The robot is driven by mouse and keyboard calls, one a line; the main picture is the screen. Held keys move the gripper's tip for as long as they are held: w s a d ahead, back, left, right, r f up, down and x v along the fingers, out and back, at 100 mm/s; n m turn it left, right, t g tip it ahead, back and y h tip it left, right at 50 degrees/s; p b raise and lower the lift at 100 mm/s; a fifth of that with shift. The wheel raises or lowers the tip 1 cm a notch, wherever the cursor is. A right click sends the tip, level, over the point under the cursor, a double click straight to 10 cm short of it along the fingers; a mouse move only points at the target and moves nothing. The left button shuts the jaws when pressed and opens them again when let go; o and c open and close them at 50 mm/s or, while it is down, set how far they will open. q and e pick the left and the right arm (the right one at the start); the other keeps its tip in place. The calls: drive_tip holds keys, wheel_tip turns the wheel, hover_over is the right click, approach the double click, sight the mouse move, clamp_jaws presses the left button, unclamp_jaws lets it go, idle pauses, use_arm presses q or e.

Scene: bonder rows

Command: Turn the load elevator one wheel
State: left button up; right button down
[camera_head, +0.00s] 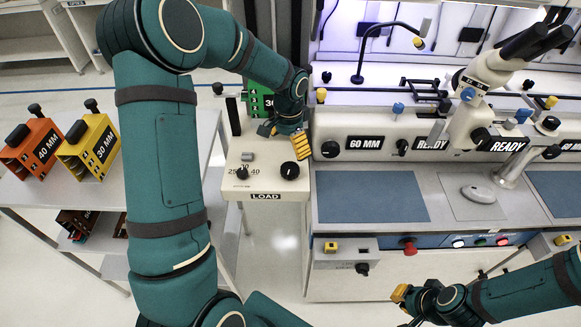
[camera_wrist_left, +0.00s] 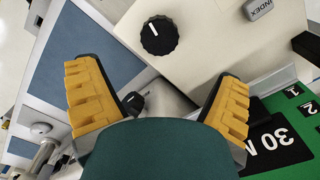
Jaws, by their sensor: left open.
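The load elevator (camera_head: 240,196) is a pale box marked LOAD at the centre left. A round black wheel (camera_head: 290,170) with a white pointer line sits on its top; it also shows in the left wrist view (camera_wrist_left: 160,35). A smaller selector knob (camera_head: 242,173) sits among the numbers 25, 30 and 40. My left gripper (camera_head: 298,144) hangs over the elevator, behind the wheel. In the left wrist view its yellow fingers (camera_wrist_left: 157,80) are spread and empty, apart from the wheel. My right gripper (camera_head: 402,294) is at the lower right, far from the elevator; its opening is unclear.
A green 30 MM magazine (camera_head: 260,102) stands behind the elevator. The bonder bench (camera_head: 375,196) is close on the right, with the 60 MM panel (camera_head: 366,147). Orange (camera_head: 34,147) and yellow (camera_head: 92,147) magazines stand on the left shelf. An INDEX button (camera_wrist_left: 258,8) lies near the wheel.

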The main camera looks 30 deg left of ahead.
sight(290, 168)
use_arm(q)
wheel_tip(290, 168, down, 11)
drive_tip(key=shift+w+r+b, duration=0.1)
drive_tip(key=shift+r+b, duration=0.1)
drive_tip(key=shift+b, duration=0.15)
drive_tip(key=c, duration=1.2)
drive_tip(key=shift+n+b, duration=0.55)
drive_tip(key=shift+n, duration=0.05)
